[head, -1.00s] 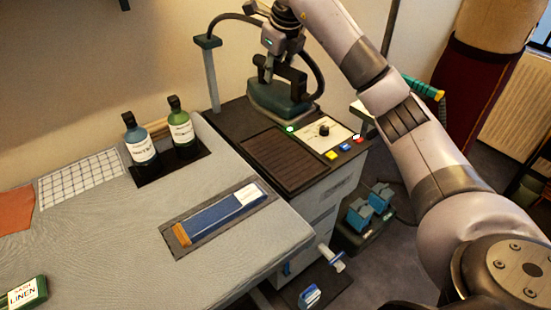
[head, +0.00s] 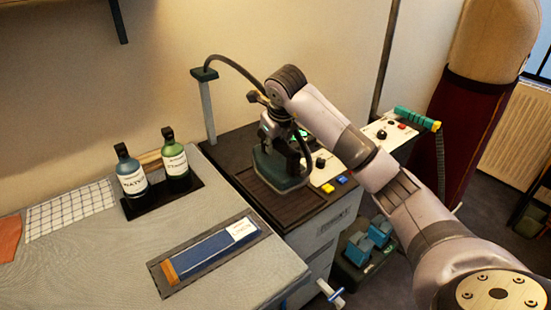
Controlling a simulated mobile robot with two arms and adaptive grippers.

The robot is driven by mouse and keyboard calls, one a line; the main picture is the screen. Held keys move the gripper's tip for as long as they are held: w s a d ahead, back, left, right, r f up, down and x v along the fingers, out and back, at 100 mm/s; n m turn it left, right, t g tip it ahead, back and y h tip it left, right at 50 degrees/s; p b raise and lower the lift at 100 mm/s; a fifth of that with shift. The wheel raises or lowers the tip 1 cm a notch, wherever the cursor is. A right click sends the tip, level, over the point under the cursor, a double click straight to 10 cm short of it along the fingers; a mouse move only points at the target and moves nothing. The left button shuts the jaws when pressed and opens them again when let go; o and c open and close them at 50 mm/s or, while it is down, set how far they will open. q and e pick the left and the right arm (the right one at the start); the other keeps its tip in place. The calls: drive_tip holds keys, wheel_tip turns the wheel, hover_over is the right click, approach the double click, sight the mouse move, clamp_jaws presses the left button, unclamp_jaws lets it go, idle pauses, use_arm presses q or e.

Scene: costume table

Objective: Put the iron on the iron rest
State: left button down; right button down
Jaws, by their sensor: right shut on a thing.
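The iron (head: 271,171) has a dark green body with a cable running from its top. It is over the dark grooved iron rest (head: 302,208) on the cabinet top, and hides much of it. I cannot tell whether its sole touches the rest or hovers just above. My right gripper (head: 283,140) is shut on the iron's handle from above; the fingers are partly hidden. My left gripper is not in view.
A control panel (head: 326,168) lies just right of the iron. Two bottles (head: 132,180) (head: 175,162) and a blue tool in a tray (head: 212,250) are on the grey ironing table (head: 95,265) at left.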

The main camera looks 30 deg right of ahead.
sight(276, 159)
drive_tip(key=shift+f, duration=2.5)
drive_tip(key=shift+w, duration=0.1)
drive_tip(key=shift+f, duration=0.15)
drive_tip(key=c, duration=1.3)
unclamp_jaws()
drive_tip(key=shift+c, duration=0.2)
drive_tip(key=shift+p, duration=0.3)
drive_tip(key=shift+s+r, duration=0.25)
drive_tip(key=shift+r, duration=0.15)
drive_tip(key=b+v, duration=0.1)
drive_tip(key=v, duration=1)
drive_tip(key=shift+s+a+r, duration=0.1)
